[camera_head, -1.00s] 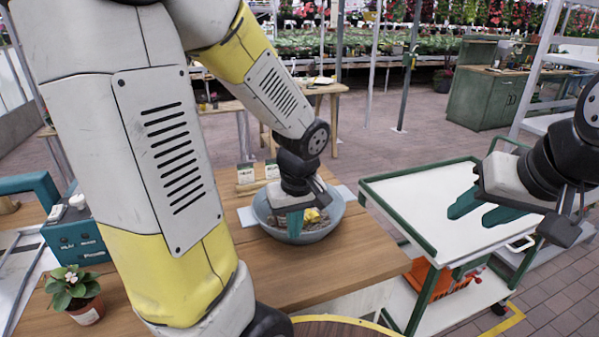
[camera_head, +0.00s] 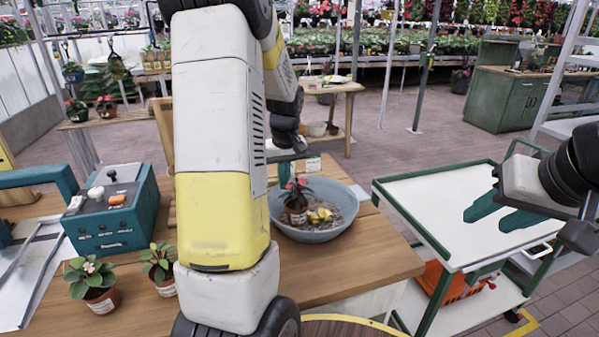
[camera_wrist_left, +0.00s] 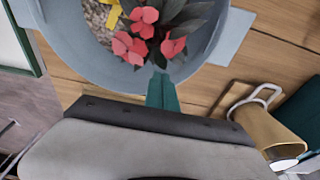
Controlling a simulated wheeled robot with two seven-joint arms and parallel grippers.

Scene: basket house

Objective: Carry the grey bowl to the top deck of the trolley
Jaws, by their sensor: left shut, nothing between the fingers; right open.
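The grey bowl (camera_head: 318,236) sits on the wooden table and holds a potted plant with red flowers (camera_head: 296,198), gravel and yellow pieces. It also shows in the left wrist view (camera_wrist_left: 75,68). My left gripper (camera_head: 284,174) is shut and empty, at the bowl's far left rim; I cannot tell whether it touches. In the left wrist view its teal fingers (camera_wrist_left: 162,90) overlap the rim beside the red flowers. The trolley's white top deck (camera_head: 425,196) stands right of the table, bare. My right gripper (camera_head: 490,212) is open and empty above the deck.
A teal control box (camera_head: 112,212) and two small potted plants (camera_head: 92,282) are on the table's left. An orange crate (camera_head: 455,290) is on the trolley's lower shelf. A pale flat sheet (camera_wrist_left: 230,38) lies by the bowl. The table's front right is clear.

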